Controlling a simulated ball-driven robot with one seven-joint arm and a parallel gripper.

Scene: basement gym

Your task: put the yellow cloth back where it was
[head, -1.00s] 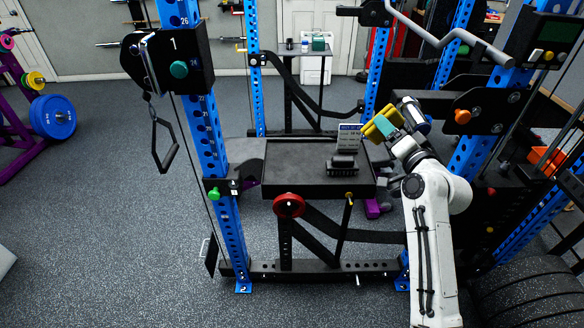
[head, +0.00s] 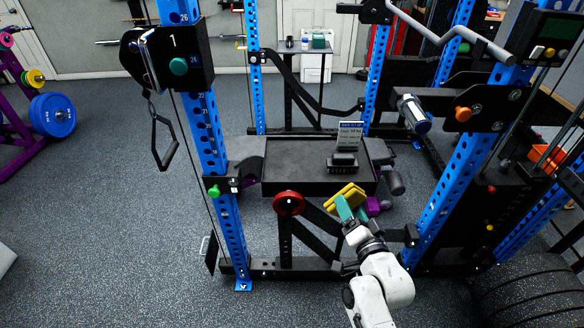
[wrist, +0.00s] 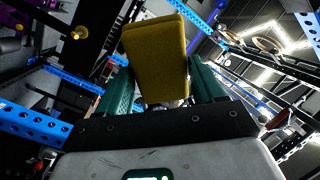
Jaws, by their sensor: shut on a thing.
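The yellow cloth (head: 345,196) is a folded, block-like bundle held up in the air. My gripper (head: 346,207), with teal fingers, is shut on it, in front of the near right part of the black platform in the head view. In the wrist view the cloth (wrist: 155,58) stands out between the two teal fingers of my gripper (wrist: 161,88). The black platform (head: 290,165) is flat with a low rim, and its left part is bare.
A sign in a black holder (head: 344,160) stands on the platform's right part. Blue rack posts (head: 213,150) rise at both sides.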

